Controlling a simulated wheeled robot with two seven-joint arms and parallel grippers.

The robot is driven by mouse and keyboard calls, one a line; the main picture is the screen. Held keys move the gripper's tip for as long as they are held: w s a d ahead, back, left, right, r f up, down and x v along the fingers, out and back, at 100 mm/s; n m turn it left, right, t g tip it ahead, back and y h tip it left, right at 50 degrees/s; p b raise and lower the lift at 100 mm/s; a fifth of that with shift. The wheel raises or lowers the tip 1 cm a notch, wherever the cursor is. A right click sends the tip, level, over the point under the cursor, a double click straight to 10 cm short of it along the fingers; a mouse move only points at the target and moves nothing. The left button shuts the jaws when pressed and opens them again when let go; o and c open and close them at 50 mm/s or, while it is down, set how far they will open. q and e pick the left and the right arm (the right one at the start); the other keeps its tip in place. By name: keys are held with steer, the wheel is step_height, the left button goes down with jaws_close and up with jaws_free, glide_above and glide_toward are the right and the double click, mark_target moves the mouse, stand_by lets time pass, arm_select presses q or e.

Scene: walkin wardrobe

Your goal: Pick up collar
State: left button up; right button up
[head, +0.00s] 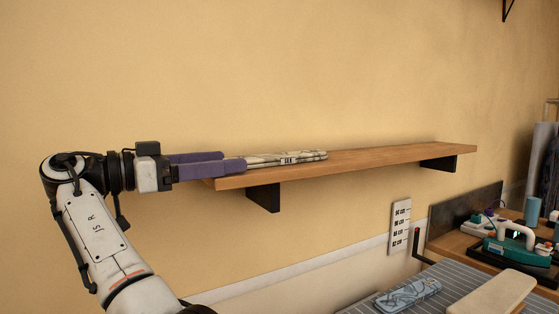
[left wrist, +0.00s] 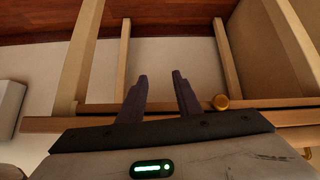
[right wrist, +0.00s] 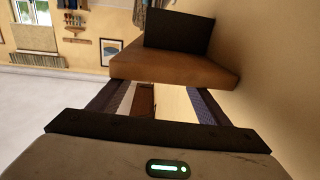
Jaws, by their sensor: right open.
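A folded, pale patterned cloth piece with a small dark label (head: 288,159) lies flat at the left end of the wall shelf (head: 400,157). My right gripper (head: 234,159) is at that end, its purple fingers level with the cloth and overlapping its left end; I cannot tell whether they touch. In the right wrist view my right gripper (right wrist: 148,92) is open with the shelf's end in front, and no cloth is clear there. Another folded patterned piece (head: 408,295) lies on the striped board. I cannot tell which is the collar. My left gripper (left wrist: 160,75) is open and empty.
Black brackets (head: 263,197) hold the shelf to the plain wall. The rest of the shelf top is clear. At lower right are the striped board (head: 365,306), a beige padded piece (head: 492,293) and a green-and-white device (head: 510,246). Wooden frame bars (left wrist: 228,60) surround my left gripper.

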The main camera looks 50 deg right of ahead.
steer(key=x, duration=0.6)
steer(key=shift+w+d, duration=0.1)
steer(key=c, duration=1.1)
steer(key=shift+c, duration=0.2)
step_height(320, 180, up, 10)
steer(key=shift+f+p, duration=0.1)
steer(key=shift+p, duration=0.3)
